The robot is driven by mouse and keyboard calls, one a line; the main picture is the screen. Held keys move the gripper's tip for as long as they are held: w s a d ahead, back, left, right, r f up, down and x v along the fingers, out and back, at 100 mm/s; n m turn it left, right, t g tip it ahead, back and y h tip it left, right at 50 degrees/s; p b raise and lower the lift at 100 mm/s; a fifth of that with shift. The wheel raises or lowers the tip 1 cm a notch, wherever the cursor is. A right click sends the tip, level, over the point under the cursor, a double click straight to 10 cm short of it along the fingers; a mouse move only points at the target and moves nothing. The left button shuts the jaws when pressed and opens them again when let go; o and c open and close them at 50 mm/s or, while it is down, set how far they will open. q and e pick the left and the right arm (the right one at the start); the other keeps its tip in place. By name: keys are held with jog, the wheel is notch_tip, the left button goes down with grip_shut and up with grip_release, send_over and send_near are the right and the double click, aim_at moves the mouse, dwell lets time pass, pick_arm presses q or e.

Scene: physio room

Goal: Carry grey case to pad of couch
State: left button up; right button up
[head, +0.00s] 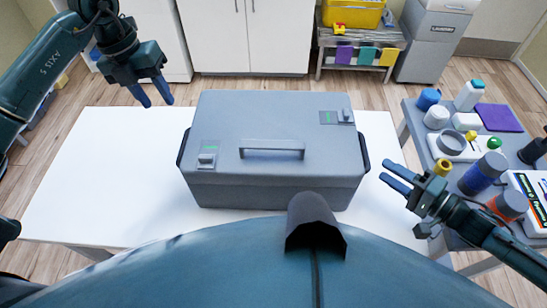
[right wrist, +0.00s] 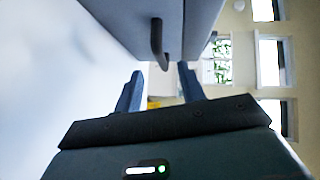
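The grey case (head: 270,185) sits closed on a white table (head: 90,180), with a top handle (head: 272,146), two latches and a dark grip on each side. My left gripper (head: 157,103) is open and empty, above the table to the left of the case's back left corner. My right gripper (head: 384,170) is open and empty, just right of the case's right side grip (head: 363,152), apart from it. In the right wrist view the case (right wrist: 205,25) and a dark handle (right wrist: 157,42) show ahead of the parted fingers (right wrist: 160,72). I cannot make out a couch pad.
A grey side table (head: 410,128) at the right is crowded with bottles, tape rolls and boxes, close to my right arm. White cabinets (head: 250,35), a low rack (head: 360,65) with a yellow bin and a grey unit (head: 433,40) stand at the back. The table left of the case is bare.

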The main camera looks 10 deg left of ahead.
aim_at(184, 139)
pick_arm(q)
jog(key=f, duration=0.4)
jog(key=d+f, duration=0.1)
jog(key=f, duration=0.3)
jog(key=d+f, duration=0.1)
jog(key=f, duration=0.3)
jog(key=shift+w+d+f, duration=0.1)
jog(key=shift+d+f, duration=0.05)
jog(key=shift+f, duration=0.2)
pick_arm(e)
jog(key=x, duration=0.7)
jog(key=shift+w+a, duration=0.1)
jog(key=shift+a, duration=0.05)
pick_arm(q)
jog(key=shift+c, duration=0.6)
pick_arm(e)
jog(key=shift+c, duration=0.6)
pick_arm(q)
grip_shut()
pick_arm(e)
grip_shut()
pick_arm(q)
jog(key=shift+w+r, duration=0.1)
jog(key=shift+r, duration=0.2)
pick_arm(e)
jog(key=shift+w+r, duration=0.1)
jog(key=shift+r, duration=0.15)
